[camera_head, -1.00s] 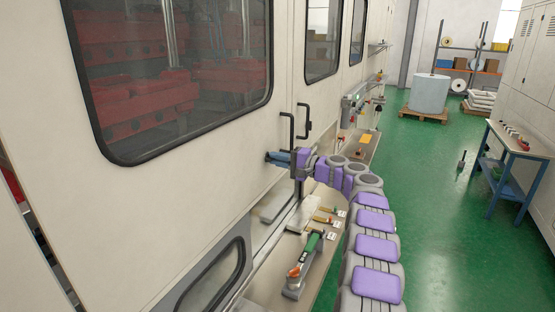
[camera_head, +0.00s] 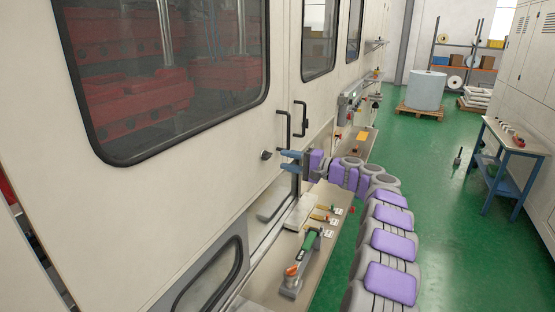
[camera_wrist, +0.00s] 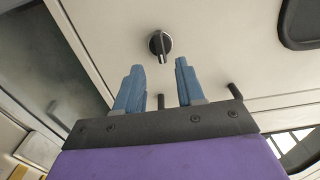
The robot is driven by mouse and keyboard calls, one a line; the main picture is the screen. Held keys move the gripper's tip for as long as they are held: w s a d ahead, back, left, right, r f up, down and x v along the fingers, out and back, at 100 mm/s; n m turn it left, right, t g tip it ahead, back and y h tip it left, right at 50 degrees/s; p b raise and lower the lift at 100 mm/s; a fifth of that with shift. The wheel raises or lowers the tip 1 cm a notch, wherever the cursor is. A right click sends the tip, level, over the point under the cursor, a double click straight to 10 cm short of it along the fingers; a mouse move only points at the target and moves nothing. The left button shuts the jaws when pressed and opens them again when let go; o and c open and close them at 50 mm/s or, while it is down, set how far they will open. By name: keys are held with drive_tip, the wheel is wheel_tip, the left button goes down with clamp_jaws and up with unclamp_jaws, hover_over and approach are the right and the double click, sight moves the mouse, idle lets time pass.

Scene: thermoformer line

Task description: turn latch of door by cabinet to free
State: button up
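The latch, a round dark knob (camera_head: 266,155), sits on the cream machine door (camera_head: 200,150) below the large window, left of the black door handles. In the wrist view the latch (camera_wrist: 160,43) shows a raised grip bar lying roughly upright in the picture. My gripper (camera_head: 286,159) is just right of the latch and apart from it. In the wrist view my gripper (camera_wrist: 156,80) has two blue fingers spread apart with nothing between them, and the latch lies beyond the fingertips, roughly in line with the gap.
Two black door handles (camera_head: 284,128) stand out close to my gripper. A shelf (camera_head: 262,283) below holds a green and orange tool (camera_head: 303,262) and small tagged items. The green floor (camera_head: 440,200) to the right is open, with a blue-legged table (camera_head: 512,150) farther right.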

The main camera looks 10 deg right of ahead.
drive_tip(key=p+v, duration=0.1)
drive_tip(key=v, duration=1.1)
drive_tip(key=shift+d, duration=0.25)
drive_tip(key=s+a+r+n+g+h, duration=0.15)
drive_tip(key=s+a+g, duration=0.25)
drive_tip(key=s+a, duration=0.6)
drive_tip(key=s+a+r+n+g, duration=0.1)
drive_tip(key=s+a+n+g, duration=0.4)
drive_tip(key=a, duration=0.8)
drive_tip(key=s+a+f+g+h, duration=0.1)
drive_tip(key=s+a+f+h, duration=0.1)
drive_tip(key=s, duration=0.6)
drive_tip(key=s+a+f+g+h, duration=0.1)
drive_tip(key=s+a+f+h, duration=0.1)
drive_tip(key=s, duration=0.5)
drive_tip(key=s+d+f+h, duration=0.3)
drive_tip(key=s+d, duration=0.1)
drive_tip(key=s, duration=0.4)
drive_tip(key=s+d+f+g+h, duration=0.1)
drive_tip(key=s+d+f+h, duration=0.2)
drive_tip(key=s, duration=0.6)
drive_tip(key=s+d+f+h, duration=0.3)
drive_tip(key=s+d+f, duration=0.2)
drive_tip(key=s, duration=0.4)
drive_tip(key=shift+n, duration=0.45)
